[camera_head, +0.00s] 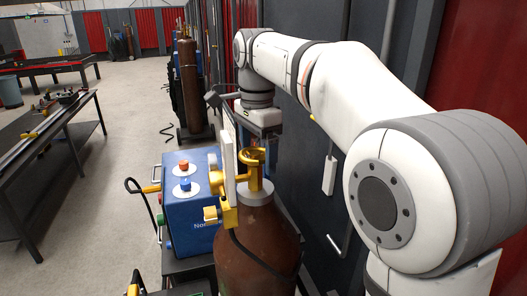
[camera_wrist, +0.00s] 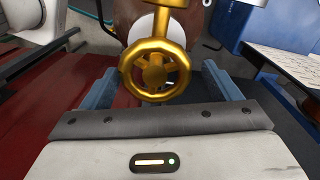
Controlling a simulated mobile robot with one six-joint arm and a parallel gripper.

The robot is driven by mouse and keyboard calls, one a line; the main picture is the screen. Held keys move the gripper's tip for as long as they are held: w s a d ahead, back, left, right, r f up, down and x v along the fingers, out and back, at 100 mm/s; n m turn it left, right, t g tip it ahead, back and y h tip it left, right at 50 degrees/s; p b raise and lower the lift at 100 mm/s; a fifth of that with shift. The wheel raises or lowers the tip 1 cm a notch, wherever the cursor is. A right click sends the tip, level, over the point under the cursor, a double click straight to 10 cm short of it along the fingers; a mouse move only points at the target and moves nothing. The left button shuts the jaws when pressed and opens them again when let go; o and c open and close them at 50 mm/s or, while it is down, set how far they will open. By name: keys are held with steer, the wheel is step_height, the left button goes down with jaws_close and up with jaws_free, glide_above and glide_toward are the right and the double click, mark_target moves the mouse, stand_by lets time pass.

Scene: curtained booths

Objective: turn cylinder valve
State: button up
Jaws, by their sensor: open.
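A brown gas cylinder (camera_head: 255,245) stands upright in front of me, with a brass valve (camera_head: 252,172) and regulator on its top. In the wrist view the gold valve handwheel (camera_wrist: 155,70) sits in the middle, with part of the brown cylinder (camera_wrist: 122,20) behind it. My gripper (camera_wrist: 166,88) is open, its two fingers standing apart on either side of the handwheel. I cannot tell whether either finger touches the wheel. In the head view my gripper (camera_head: 258,135) is above the valve, and its fingers are partly hidden behind the regulator and a white plate.
A blue machine (camera_head: 190,205) with red and blue knobs stands left of the cylinder. Another brown cylinder (camera_head: 190,85) is farther back. A workbench (camera_head: 45,135) with tools is at the left. Dark wall panels (camera_head: 330,190) run close along the right.

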mark_target(258, 151)
step_height(258, 151, up, 8)
steer(key=shift+s+f, duration=0.1)
steer(key=shift+s, duration=0.05)
stand_by(0.3)
steer(key=shift+d, duration=0.1)
